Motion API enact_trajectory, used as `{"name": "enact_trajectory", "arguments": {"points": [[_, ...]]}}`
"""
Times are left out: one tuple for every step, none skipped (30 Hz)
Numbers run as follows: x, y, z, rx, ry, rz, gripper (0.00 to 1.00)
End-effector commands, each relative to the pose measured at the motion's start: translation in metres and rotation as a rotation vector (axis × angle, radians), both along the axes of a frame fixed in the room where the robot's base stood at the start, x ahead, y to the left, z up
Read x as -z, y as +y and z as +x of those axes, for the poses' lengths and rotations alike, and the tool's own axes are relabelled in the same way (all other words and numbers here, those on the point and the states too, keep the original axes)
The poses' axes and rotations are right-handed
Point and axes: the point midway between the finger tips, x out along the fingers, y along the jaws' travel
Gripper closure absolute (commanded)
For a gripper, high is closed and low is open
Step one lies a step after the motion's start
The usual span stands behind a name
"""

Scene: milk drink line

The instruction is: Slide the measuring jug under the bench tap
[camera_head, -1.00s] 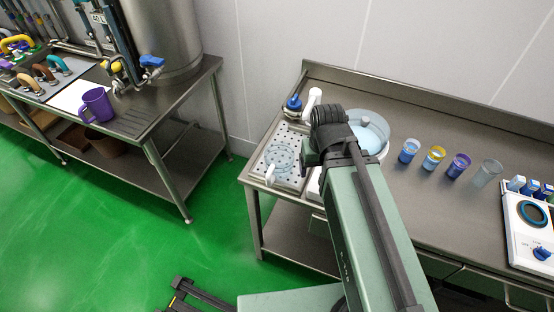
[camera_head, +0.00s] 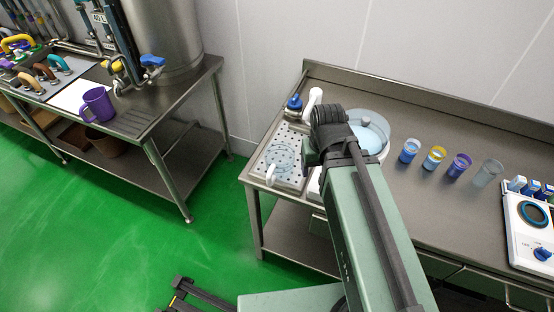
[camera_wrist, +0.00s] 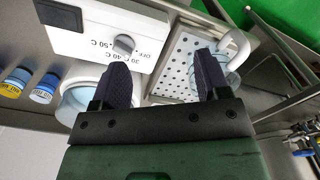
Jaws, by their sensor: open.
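The clear measuring jug (camera_head: 281,158) with a white handle (camera_head: 270,174) stands on the perforated drain plate at the left end of the right bench. In the wrist view its white handle (camera_wrist: 243,48) shows behind the right finger, which hides part of the jug. The bench tap (camera_head: 294,102), with a blue top, stands behind the plate. My gripper (camera_wrist: 161,60) is open and empty; its left finger overlaps the white bath unit and its right finger overlaps the jug. In the head view my arm hides most of the gripper. I cannot tell whether a finger touches the jug.
A round lidded water bath (camera_head: 371,135) stands right of the plate, partly behind my arm. Several small cups, including a yellow-rimmed one (camera_head: 433,158), line the bench. A white dial device (camera_head: 530,232) is at far right. A purple jug (camera_head: 97,105) stands on the left bench.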

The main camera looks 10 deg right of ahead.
Motion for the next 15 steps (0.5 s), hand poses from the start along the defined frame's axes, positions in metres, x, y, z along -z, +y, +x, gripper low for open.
{"name": "enact_trajectory", "arguments": {"points": [[0.001, 0.005, 0.001, -0.012, 0.0, 0.0, 0.39], [0.002, 0.01, 0.003, -0.024, 0.0, 0.0, 0.43], [0.003, 0.018, 0.011, -0.042, 0.0, 0.0, 0.49], [0.004, 0.025, 0.019, -0.06, 0.0, 0.0, 0.54], [0.005, 0.033, 0.029, -0.07, 0.0, -0.001, 0.58], [0.006, 0.045, 0.044, -0.082, 0.001, -0.003, 0.64], [0.007, 0.055, 0.057, -0.074, 0.002, -0.004, 0.64], [0.008, 0.065, 0.07, -0.061, 0.003, -0.006, 0.64], [0.009, 0.079, 0.086, -0.029, 0.004, -0.008, 0.64], [0.009, 0.09, 0.099, 0.006, 0.005, -0.01, 0.64], [0.01, 0.1, 0.111, 0.042, 0.006, -0.013, 0.64], [0.011, 0.112, 0.125, 0.104, 0.007, -0.016, 0.64], [0.011, 0.12, 0.135, 0.149, 0.008, -0.018, 0.64], [0.011, 0.126, 0.145, 0.209, 0.008, -0.021, 0.64], [0.011, 0.13, 0.156, 0.287, 0.008, -0.025, 0.64]]}}
